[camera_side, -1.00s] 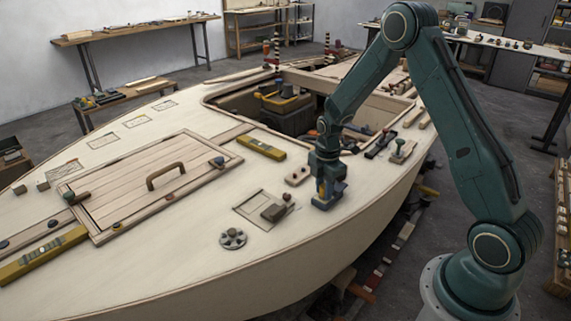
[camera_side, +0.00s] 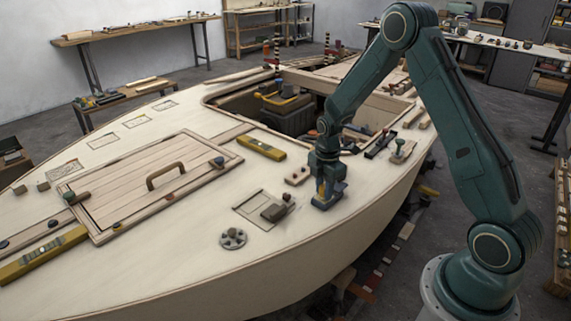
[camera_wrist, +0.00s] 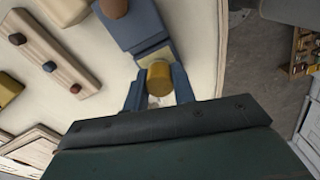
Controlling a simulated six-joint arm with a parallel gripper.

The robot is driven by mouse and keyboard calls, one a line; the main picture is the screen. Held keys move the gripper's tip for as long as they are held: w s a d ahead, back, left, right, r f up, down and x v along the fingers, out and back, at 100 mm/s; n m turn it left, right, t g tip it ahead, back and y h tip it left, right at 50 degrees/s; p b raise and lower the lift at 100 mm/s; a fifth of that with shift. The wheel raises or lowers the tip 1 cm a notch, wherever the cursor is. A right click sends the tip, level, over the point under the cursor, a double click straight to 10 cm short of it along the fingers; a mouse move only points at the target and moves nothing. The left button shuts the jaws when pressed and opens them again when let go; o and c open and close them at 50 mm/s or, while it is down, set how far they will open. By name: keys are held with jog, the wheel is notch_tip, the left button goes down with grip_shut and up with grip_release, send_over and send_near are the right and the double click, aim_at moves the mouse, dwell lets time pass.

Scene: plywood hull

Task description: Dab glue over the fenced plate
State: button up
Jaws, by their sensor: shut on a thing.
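My gripper (camera_side: 325,194) is low over the pale deck near the hull's right edge. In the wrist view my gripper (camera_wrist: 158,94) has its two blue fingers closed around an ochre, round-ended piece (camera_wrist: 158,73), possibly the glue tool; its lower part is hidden. A blue block with a brown knob (camera_wrist: 140,28) is right beside it, and I cannot tell whether they touch. The likely fenced plate (camera_side: 250,203) is a small pale square with thin wooden edges, left of my gripper and apart from it. A dark block (camera_side: 274,212) is at its right corner.
A short wooden strip with knobs (camera_side: 297,176) lies just behind and left of my gripper. A spoked grey disc (camera_side: 233,238) lies nearer the front. A handled hatch (camera_side: 125,190) and a yellow level (camera_side: 261,149) are farther off. The front deck is mostly bare.

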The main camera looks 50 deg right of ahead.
aim_at(324, 186)
dwell(0.4)
jog(key=shift+r, duration=3.45)
jog(key=s+a+f+m, duration=0.1)
jog(key=a+f+m, duration=0.1)
jog(key=a+m, duration=1.2)
jog(key=shift+f+m, duration=0.4)
jog(key=w+d, duration=0.2)
jog(key=w, duration=0.6)
jog(key=w+d+r, duration=0.1)
jog(key=w+d, duration=0.2)
jog(key=w, duration=0.5)
jog(key=shift+w+r, duration=0.3)
